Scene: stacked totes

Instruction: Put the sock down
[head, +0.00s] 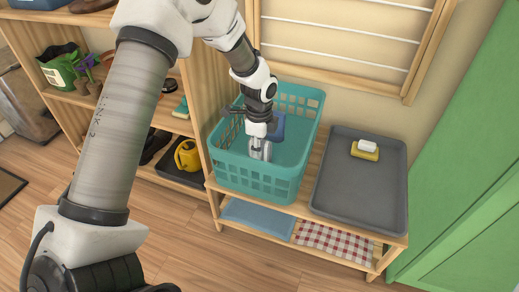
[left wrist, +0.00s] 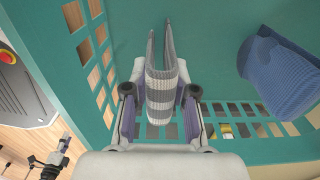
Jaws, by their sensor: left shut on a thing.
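A grey-and-white striped sock (left wrist: 165,88) is held between the fingers of my left gripper (left wrist: 160,105) in the left wrist view. The sock is folded over, with two ends pointing away from the gripper. In the head view my left gripper (head: 260,146) reaches down inside the teal basket (head: 262,183). The basket's wall also shows in the left wrist view (left wrist: 215,25). I cannot tell whether the sock touches the basket floor. What looks like my right gripper (left wrist: 52,164) shows small at the lower left of the wrist view; its jaws are unclear.
A blue knitted item (left wrist: 280,72) lies in the basket, to the right of the sock. A grey tray (head: 345,195) with a yellow-and-white sponge-like item (head: 365,150) stands right of the basket. Below are a blue folded cloth (head: 258,218) and a checked cloth (head: 335,242).

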